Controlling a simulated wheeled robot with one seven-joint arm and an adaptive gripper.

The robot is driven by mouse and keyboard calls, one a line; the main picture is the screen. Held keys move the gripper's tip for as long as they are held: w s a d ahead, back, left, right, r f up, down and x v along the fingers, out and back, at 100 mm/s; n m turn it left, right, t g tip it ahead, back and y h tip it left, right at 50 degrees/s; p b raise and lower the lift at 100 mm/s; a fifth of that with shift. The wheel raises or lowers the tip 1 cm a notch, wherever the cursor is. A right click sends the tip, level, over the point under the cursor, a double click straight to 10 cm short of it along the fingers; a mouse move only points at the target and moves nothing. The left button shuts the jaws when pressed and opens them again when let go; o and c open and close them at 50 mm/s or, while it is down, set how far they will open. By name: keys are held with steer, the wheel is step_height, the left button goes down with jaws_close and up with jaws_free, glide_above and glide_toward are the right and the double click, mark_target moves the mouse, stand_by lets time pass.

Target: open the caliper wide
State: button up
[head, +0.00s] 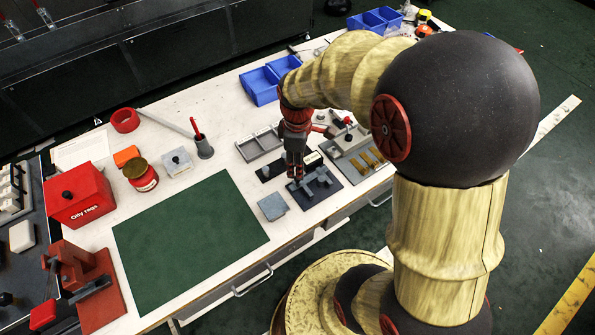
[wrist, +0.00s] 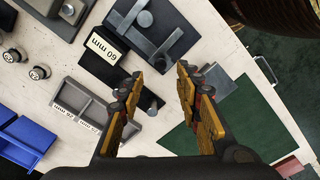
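The caliper (head: 321,181) is a grey metal piece with a beam and jaws, lying on a dark plate on the bench. It also shows in the wrist view (wrist: 160,42), at the top beyond my fingertips. How far its jaws stand apart is hard to tell. A label reading "60 mm" (wrist: 102,47) lies on a black block beside the caliper's plate. My gripper (head: 296,174) points down by the left side of the plate. In the wrist view my gripper (wrist: 158,72) is open, its two fingers apart with nothing between them.
A grey two-part tray (head: 247,153) with labels and a small grey block (head: 272,207) flank the plate. A tray with brass pieces (head: 346,152) stands to the right. The green mat (head: 190,240) is bare. A pot with a red-handled tool (head: 204,150) and blue bins (head: 262,90) stand farther off.

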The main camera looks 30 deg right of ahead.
step_height(320, 180, up, 6)
steer(key=shift+r, duration=0.2)
stand_by(0.6)
steer(key=s+a+r+m+t, duration=0.5)
steer(key=s+a+r+m, duration=0.3)
steer(key=s+r, duration=0.4)
steer(key=shift+a+r+m+t, duration=0.25)
steer(key=shift+r+m+t, duration=0.05)
steer(key=shift+r+m, duration=0.45)
